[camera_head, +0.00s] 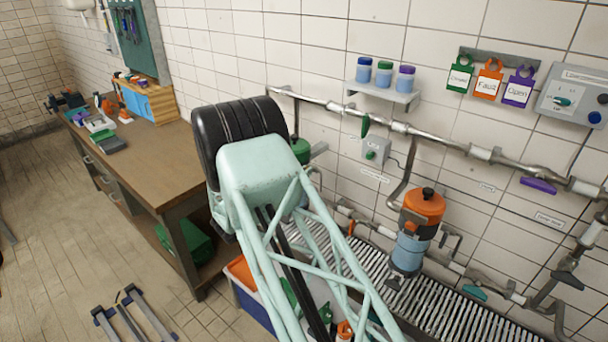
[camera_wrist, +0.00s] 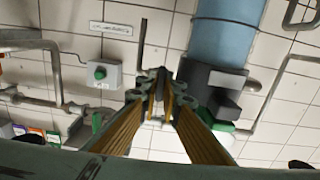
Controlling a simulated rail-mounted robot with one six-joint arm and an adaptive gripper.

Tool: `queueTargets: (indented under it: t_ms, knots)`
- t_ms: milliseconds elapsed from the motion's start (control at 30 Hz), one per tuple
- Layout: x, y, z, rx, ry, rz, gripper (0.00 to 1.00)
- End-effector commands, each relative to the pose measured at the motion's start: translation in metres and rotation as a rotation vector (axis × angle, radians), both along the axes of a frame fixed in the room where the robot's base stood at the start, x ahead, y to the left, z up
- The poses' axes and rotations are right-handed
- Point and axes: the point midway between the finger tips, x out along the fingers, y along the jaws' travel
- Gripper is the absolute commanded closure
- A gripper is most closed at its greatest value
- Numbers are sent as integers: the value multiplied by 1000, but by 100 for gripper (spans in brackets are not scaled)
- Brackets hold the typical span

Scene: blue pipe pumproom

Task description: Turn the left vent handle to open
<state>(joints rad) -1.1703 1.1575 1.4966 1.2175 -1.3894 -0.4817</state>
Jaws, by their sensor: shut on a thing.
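In the wrist view my gripper (camera_wrist: 160,92) has its two yellow-brown fingers converging at mid-picture. It is shut on what looks like the left vent handle (camera_wrist: 142,45), a thin dark rod that shows just beyond the fingertips. The gripped part is mostly hidden by the fingertips. Beside it, to the right, is the blue body of a canister (camera_wrist: 225,35) with a black band. In the head view only the green top (camera_head: 300,150) of that canister shows; my arm hides the gripper and handle.
A switch box with a green button (camera_wrist: 100,73) is left of the gripper in the wrist view. Pipes (camera_head: 470,150) run along the wall. An orange-topped canister (camera_head: 424,205) stands to the right. A workbench (camera_head: 150,165) is at left, with a crate (camera_head: 248,290) below my arm.

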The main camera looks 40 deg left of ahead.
Motion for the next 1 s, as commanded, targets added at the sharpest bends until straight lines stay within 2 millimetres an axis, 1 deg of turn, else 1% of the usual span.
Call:
queueTargets:
  t_ms: [167, 367, 1000]
  knots:
    - [0, 0, 0, -55, 0, 0, 100]
    - [0, 1, 0, -164, 1, 0, 100]
    - [0, 3, -1, -653, 2, 0, 100]
